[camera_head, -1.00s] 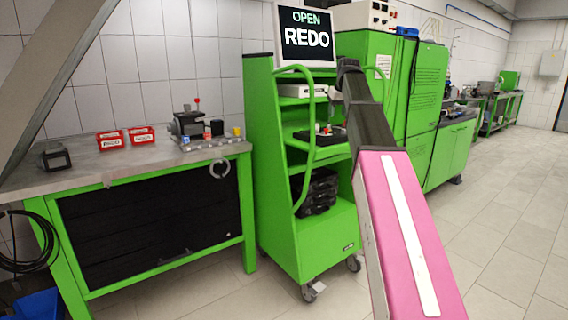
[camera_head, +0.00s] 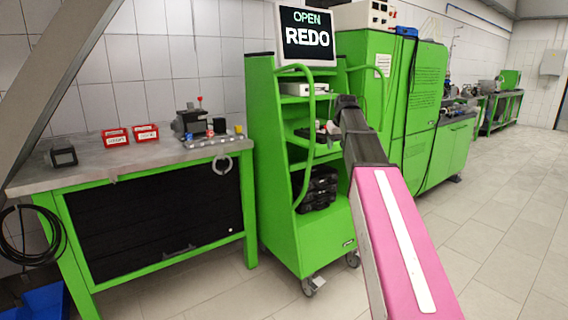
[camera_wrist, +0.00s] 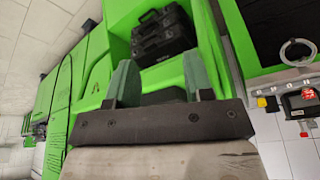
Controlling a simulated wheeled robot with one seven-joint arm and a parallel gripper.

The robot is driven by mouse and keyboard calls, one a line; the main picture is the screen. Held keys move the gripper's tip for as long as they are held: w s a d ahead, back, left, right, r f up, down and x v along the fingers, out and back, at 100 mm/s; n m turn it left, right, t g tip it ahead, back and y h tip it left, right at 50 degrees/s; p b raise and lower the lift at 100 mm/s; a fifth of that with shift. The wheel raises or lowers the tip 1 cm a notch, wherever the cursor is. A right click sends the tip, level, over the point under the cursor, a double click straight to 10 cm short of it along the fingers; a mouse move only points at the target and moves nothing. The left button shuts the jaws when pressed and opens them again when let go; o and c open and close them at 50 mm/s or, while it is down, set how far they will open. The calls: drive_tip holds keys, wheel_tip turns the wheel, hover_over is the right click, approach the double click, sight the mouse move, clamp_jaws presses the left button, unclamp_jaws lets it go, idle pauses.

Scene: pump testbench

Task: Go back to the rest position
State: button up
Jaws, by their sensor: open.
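My gripper (camera_wrist: 161,78) shows in the wrist view with its two dark green fingers spread apart and nothing between them. It faces the green shelf trolley (camera_wrist: 205,95), and a black case (camera_wrist: 160,35) lies beyond the fingertips. In the head view my pink and grey arm reaches forward on the right side of the same trolley (camera_head: 330,240). My gripper's fingers cannot be made out in that view.
A screen (camera_head: 307,38) reading "OPEN REDO" tops the trolley. Green cabinets (camera_head: 425,110) stand behind. The floor (camera_head: 500,240) at right is clear.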

drive_tip(key=s+f+g, duration=0.1)
drive_tip(key=s+f, duration=0.8)
drive_tip(key=f, duration=0.5)
drive_tip(key=s+a+f+m+g, duration=0.1)
drive_tip(key=s+f, duration=0.9)
drive_tip(key=f, duration=0.4)
drive_tip(key=s+a+f+m+g, duration=0.1)
drive_tip(key=s+f, duration=0.8)
drive_tip(key=f, duration=0.5)
drive_tip(key=shift+s+f+h, duration=0.25)
drive_tip(key=shift+s+h, duration=0.05)
drive_tip(key=shift+h, duration=0.1)
